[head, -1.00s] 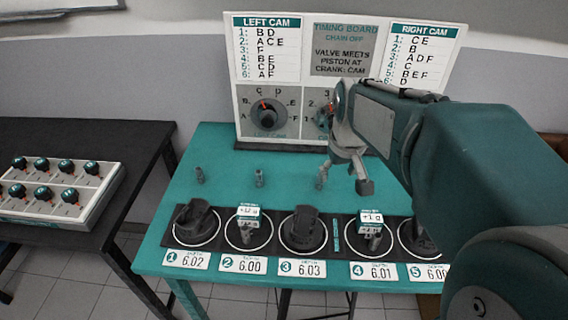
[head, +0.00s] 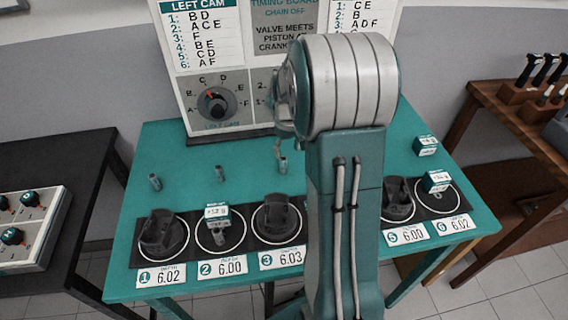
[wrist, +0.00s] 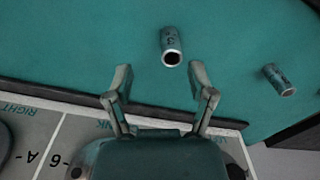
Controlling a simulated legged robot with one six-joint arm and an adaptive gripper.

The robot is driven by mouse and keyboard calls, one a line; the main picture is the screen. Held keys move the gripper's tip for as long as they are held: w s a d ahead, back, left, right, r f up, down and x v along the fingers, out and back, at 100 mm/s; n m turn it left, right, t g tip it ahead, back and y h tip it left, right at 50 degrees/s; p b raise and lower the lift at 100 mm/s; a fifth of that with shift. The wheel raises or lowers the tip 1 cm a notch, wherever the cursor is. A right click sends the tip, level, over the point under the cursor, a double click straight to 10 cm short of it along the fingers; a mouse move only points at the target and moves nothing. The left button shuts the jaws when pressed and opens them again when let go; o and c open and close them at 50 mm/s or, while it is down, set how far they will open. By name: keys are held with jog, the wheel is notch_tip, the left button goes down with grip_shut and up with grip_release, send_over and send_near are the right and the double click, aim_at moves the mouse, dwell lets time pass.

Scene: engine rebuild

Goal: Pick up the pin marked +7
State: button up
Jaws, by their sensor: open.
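I cannot tell which is +7. My gripper (wrist: 160,77) is open and empty, with the nearer pin ahead of the gap. In the head view my arm mostly hides the gripper.
The timing board (head: 235,60) stands at the table's back. Dark pistons, such as the left one (head: 163,233), and a small labelled box (head: 217,213) sit along the front strip. A side table with a knob panel (head: 45,215) is left; a wooden bench (head: 500,110) is right.

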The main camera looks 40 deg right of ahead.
aim_at(282, 158)
jog(key=f, duration=0.1)
jog(key=a+f, duration=0.1)
jog(key=f, duration=0.1)
jog(key=a+f, duration=0.1)
jog(key=f, duration=0.1)
jog(key=shift+w, duration=0.2)
jog(key=shift+d+f, duration=0.15)
jog(key=shift+f, duration=0.15)
jog(key=shift+d+f, duration=0.15)
jog(key=shift+d, duration=0.3)
jog(key=c, duration=0.6)
jog(key=shift+a, duration=0.1)
grip_shut()
jog(key=shift+a, duration=0.3)
